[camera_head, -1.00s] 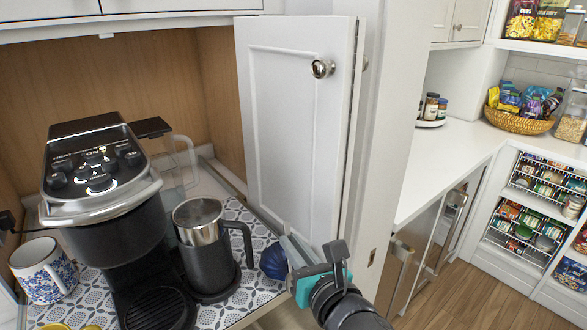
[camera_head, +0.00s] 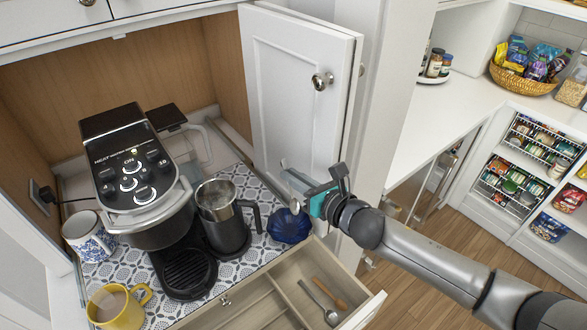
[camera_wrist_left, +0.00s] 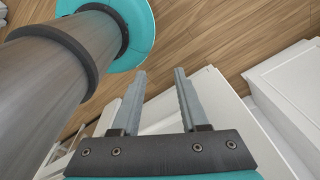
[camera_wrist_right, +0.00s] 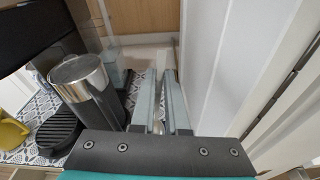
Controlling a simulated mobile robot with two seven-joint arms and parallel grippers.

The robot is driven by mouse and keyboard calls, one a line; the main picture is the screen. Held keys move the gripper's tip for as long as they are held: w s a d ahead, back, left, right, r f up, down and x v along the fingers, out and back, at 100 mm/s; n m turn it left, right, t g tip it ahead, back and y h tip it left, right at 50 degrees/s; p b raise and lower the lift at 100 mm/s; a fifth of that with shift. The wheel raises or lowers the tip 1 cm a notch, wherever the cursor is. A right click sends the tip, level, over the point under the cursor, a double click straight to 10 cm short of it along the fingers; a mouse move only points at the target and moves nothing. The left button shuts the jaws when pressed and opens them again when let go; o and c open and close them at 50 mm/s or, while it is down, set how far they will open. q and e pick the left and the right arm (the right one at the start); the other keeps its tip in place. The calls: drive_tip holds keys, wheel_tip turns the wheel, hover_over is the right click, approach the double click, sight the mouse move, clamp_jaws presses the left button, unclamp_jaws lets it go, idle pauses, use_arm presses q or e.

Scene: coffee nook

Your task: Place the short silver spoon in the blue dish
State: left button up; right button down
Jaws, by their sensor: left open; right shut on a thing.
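The blue dish (camera_head: 289,226) sits on the patterned mat at the counter's front right corner, beside the black steel-topped jug. My right gripper (camera_head: 293,179) is above and behind the dish, near the white cabinet door. It is shut on a small silver thing (camera_head: 294,206), likely the short silver spoon, which hangs above the dish's rim. In the right wrist view, a little of it shows between the fingers (camera_wrist_right: 158,125); most is hidden. My left gripper (camera_wrist_left: 160,80) is open and empty above the floor and shows only in its wrist view.
An open drawer (camera_head: 262,306) below the counter holds a longer silver spoon (camera_head: 320,305) and a wooden-handled utensil (camera_head: 331,293). The jug (camera_head: 223,215), coffee machine (camera_head: 140,180), yellow mug (camera_head: 118,305) and blue-patterned mug (camera_head: 88,238) stand left. The cabinet door (camera_head: 298,85) stands close behind my right gripper.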

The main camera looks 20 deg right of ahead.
wheel_tip(320, 180, down, 8)
drive_tip(key=b, duration=0.7)
drive_tip(key=shift+b, duration=0.4)
drive_tip(key=shift+f, duration=0.1)
drive_tip(key=c, duration=0.8)
unclamp_jaws()
drive_tip(key=shift+c, duration=0.2)
wheel_tip(320, 180, up, 7)
drive_tip(key=p, duration=0.7)
